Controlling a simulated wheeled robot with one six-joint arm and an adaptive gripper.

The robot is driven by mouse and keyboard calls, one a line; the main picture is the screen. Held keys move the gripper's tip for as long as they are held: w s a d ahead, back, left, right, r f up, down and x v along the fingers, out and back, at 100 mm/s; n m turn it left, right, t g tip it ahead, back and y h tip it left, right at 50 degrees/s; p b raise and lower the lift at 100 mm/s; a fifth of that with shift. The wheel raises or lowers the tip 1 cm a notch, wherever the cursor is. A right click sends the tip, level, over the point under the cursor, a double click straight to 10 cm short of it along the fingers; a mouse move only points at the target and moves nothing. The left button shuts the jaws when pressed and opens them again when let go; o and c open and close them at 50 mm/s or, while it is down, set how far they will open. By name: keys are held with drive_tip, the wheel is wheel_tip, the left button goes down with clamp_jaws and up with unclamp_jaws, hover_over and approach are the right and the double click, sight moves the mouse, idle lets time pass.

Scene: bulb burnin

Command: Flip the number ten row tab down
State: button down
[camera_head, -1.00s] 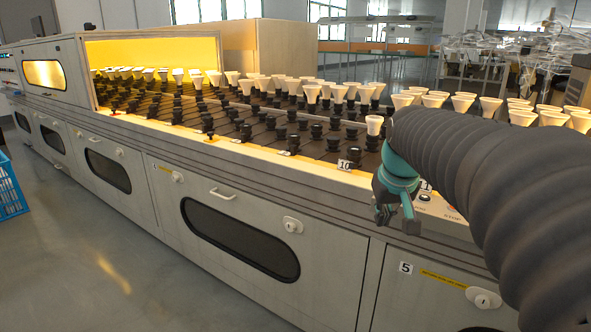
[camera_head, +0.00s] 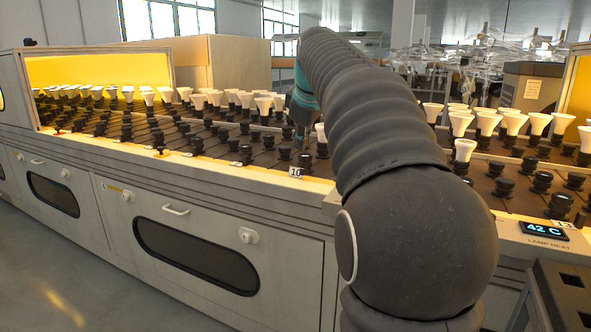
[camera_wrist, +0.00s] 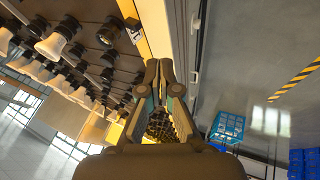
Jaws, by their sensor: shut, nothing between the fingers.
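A small white tag marked 10 (camera_head: 297,172) stands on the front ledge of the lit bulb rack. I cannot tell whether the flip tab is this tag or a separate piece beside it. In the wrist view, a white tag with a dark mark (camera_wrist: 134,32) sits at the ledge, ahead and left of my fingertips, apart from them. My gripper (camera_wrist: 160,66) is shut and empty, its two dark fingers together. In the head view my gripper (camera_head: 300,132) hangs over the rack behind the tag, partly hidden by my arm.
The rack (camera_head: 130,152) carries rows of dark sockets, many holding white bulbs (camera_head: 200,101). An orange tab (camera_head: 160,150) and a pale tab (camera_head: 235,163) lie along the ledge to the left. A temperature display (camera_head: 543,231) reads 42 C at right. A blue crate (camera_wrist: 228,127) stands on open floor.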

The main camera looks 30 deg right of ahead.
drive_tip(key=shift+f, duration=0.15)
drive_tip(key=b, duration=0.2)
approach(296, 173)
drive_tip(key=s+a+f, duration=0.3)
drive_tip(key=s, duration=0.1)
drive_tip(key=shift+w+d+f, duration=0.35)
drive_tip(key=shift+w+d, duration=0.1)
drive_tip(key=shift+w, duration=0.1)
drive_tip(key=shift+w+d+f, duration=0.35)
drive_tip(key=shift+w+d, duration=0.1)
drive_tip(key=shift+w, duration=0.1)
drive_tip(key=shift+w+d+f, duration=0.15)
drive_tip(key=shift+w+d, duration=0.2)
drive_tip(key=shift+d, duration=0.1)
